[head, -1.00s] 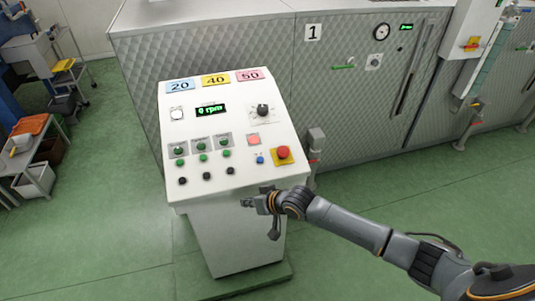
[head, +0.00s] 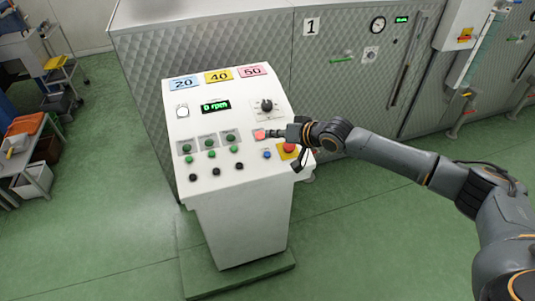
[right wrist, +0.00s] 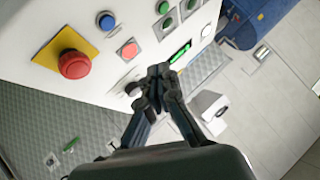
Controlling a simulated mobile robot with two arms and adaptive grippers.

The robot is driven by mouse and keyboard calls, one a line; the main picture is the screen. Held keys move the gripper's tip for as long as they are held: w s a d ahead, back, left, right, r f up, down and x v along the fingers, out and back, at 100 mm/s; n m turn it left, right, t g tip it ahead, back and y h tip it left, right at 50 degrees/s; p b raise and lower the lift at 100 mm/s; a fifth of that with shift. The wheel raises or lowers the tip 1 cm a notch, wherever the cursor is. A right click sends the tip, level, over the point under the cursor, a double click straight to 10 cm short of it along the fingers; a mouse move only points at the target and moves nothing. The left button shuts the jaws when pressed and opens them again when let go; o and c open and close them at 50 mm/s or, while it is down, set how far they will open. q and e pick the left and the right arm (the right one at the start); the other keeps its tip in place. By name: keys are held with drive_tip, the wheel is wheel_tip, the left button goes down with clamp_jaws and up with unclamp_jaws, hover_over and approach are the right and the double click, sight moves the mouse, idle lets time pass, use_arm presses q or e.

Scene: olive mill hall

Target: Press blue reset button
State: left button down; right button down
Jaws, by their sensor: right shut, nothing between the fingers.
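The blue button (head: 267,154) is on the sloped white control panel (head: 215,172), below a square pink-red button (head: 259,134) and left of the red emergency stop (head: 289,147) on its yellow plate. My right gripper (head: 273,133) is shut and empty, its tips just right of the pink-red button and above the blue one in the picture. In the right wrist view the blue button (right wrist: 106,21) is unobstructed, up and left of the shut fingertips (right wrist: 160,73). I cannot tell whether the tips touch the panel. My left gripper is not in view.
Several green and black buttons (head: 211,154) line the panel's lower left. A black knob (head: 266,105) and an rpm display (head: 215,106) sit higher up. A quilted metal machine (head: 340,80) stands behind. Green floor (head: 110,220) is clear at left.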

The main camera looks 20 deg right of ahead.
drive_tip(key=f, duration=0.1)
drive_tip(key=b, duration=0.7)
hover_over(267, 154)
drive_tip(key=s, duration=0.2)
drive_tip(key=f, duration=0.6)
drive_tip(key=shift+s+d+f, duration=0.1)
drive_tip(key=shift+s+d, duration=0.05)
drive_tip(key=shift+d, duration=0.25)
drive_tip(key=shift+w+f+b, duration=0.25)
drive_tip(key=shift+f+b, duration=0.1)
drive_tip(key=shift+f, duration=0.3)
drive_tip(key=shift+f, duration=0.1)
drive_tip(key=shift+w+f, duration=0.1)
drive_tip(key=shift+f, duration=0.2)
drive_tip(key=shift+w+f+b, duration=0.1)
drive_tip(key=shift+f+b, duration=0.3)
drive_tip(key=shift+b, duration=0.2)
drive_tip(key=shift+r, duration=0.1)
drive_tip(key=shift+s+r+p, duration=0.25)
drive_tip(key=shift+r+p, duration=0.45)
drive_tip(key=shift+p, duration=0.35)
